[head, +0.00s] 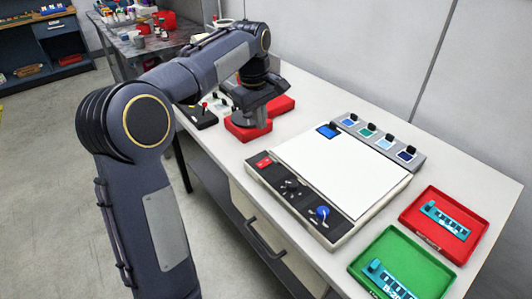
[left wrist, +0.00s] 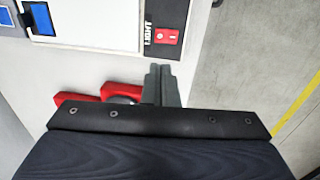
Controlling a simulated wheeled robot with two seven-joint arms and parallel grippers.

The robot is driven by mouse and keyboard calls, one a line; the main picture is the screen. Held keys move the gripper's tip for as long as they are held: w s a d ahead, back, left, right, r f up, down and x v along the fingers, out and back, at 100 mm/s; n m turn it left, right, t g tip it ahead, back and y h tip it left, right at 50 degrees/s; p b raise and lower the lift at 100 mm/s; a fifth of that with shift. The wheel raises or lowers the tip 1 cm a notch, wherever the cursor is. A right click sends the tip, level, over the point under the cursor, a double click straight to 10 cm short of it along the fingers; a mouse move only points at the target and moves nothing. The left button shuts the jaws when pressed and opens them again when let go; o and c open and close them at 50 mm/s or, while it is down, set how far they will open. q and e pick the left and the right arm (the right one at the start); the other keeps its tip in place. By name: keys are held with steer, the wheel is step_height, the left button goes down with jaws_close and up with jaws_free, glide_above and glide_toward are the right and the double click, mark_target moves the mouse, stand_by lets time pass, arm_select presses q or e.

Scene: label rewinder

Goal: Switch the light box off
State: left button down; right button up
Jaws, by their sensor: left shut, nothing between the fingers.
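The light box (head: 345,168) lies on the bench with a plain white top and a dark front control strip. Its red rocker switch (head: 263,162) is at the strip's left end. In the left wrist view the switch (left wrist: 166,36) sits beside the word LIGHT, just beyond my fingertips. I cannot tell which way the rocker is tipped. My left gripper (left wrist: 161,85) is shut and empty, with a gap between its tips and the switch in the picture. In the head view my left wrist hides much of the gripper. My right gripper is not in view.
Red holders (head: 282,105) stand near my left gripper. A grey rack of colored labels (head: 418,165) is behind the box. A red tray (head: 408,219) and a green tray (head: 362,262) hold teal strips at right. A blue knob (head: 323,211) is on the control strip.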

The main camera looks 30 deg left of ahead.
mark_target(266, 160)
arm_select(q)
steer(key=f, duration=0.4)
steer(key=w+f, duration=0.1)
steer(key=f, duration=0.7)
steer(key=shift+w+d+f, duration=0.15)
steer(key=shift+d, duration=0.15)
